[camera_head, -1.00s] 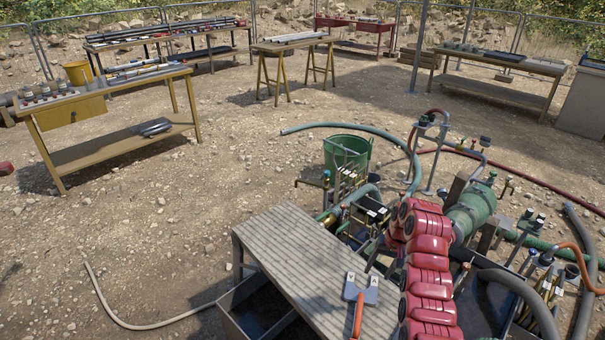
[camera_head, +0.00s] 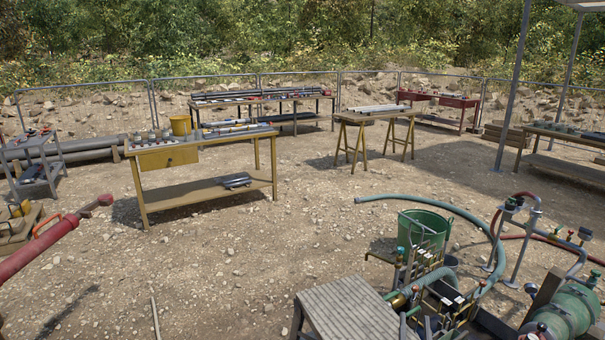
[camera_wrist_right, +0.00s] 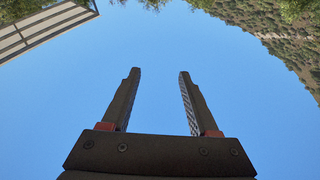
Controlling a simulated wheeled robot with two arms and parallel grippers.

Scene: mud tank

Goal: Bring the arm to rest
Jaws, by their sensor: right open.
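My right gripper (camera_wrist_right: 159,72) shows in the right wrist view. Its two dark fingers stand apart with nothing between them. Behind them is open blue sky, with a hillside at the upper right and a slatted roof edge at the upper left. I cannot make out this gripper in the head view. My left gripper is in neither view.
A grey slatted bench (camera_head: 352,309) stands low in front, beside a green bucket (camera_head: 423,232), hoses and a green pump (camera_head: 562,308). A yellow table (camera_head: 205,192) stands at left, near a red pipe (camera_head: 40,247). Gravel between is clear.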

